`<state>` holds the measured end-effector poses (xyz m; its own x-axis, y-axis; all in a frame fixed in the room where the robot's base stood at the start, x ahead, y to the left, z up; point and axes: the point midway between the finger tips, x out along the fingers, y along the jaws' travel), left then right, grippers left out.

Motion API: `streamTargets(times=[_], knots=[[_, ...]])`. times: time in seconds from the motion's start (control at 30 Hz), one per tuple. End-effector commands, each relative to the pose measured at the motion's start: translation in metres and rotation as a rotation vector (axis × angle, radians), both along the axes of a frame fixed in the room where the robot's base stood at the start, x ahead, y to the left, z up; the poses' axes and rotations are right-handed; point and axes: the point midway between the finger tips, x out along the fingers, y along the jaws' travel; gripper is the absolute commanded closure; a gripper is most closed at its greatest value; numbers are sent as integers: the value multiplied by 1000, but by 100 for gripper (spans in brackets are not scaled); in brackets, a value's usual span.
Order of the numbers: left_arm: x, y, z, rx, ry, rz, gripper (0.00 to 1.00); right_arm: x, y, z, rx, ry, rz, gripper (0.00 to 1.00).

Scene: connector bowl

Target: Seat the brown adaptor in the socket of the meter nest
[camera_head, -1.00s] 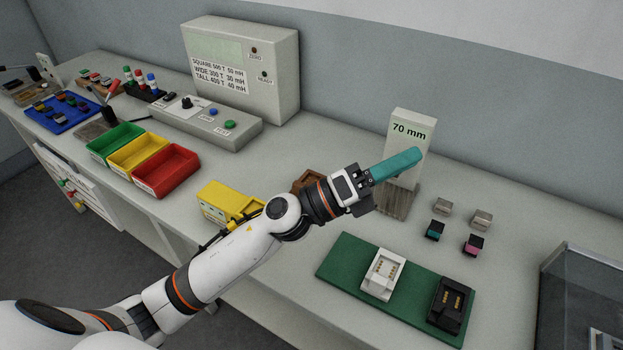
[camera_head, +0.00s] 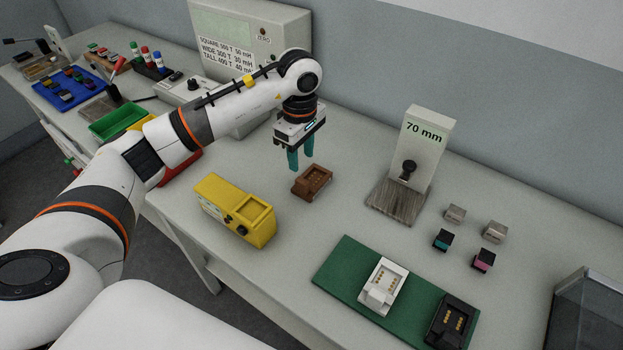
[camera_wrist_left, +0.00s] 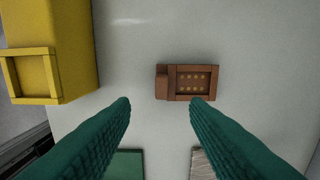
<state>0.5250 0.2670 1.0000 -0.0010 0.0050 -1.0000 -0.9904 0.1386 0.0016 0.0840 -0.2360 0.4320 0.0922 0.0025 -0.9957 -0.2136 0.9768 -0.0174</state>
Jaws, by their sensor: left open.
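The brown adaptor (camera_head: 313,183) lies on the grey bench top, a small block with a framed recess and rows of gold contacts. It also shows in the left wrist view (camera_wrist_left: 190,83), ahead of the fingertips. The yellow meter nest (camera_head: 236,209) stands in front and to the left of it, with a square recessed socket on top and knobs on its side. The nest is at the upper left in the left wrist view (camera_wrist_left: 45,55). My left gripper (camera_head: 301,166) points down, open and empty, with teal fingers above and just behind the adaptor. My right gripper is out of view.
A green mat (camera_head: 341,263) carries a white adaptor (camera_head: 383,287) and a black one (camera_head: 450,320). A 70 mm stand (camera_head: 425,150) and several small blocks are to the right. Coloured bins (camera_head: 118,118) are at left. Bench around the brown adaptor is clear.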

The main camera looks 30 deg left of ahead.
Motion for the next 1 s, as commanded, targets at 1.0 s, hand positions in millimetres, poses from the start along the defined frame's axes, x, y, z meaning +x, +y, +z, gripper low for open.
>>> streamTargets(times=[1.0], knots=[[2,1,-83,-4,-2,-1,68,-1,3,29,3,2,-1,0]])
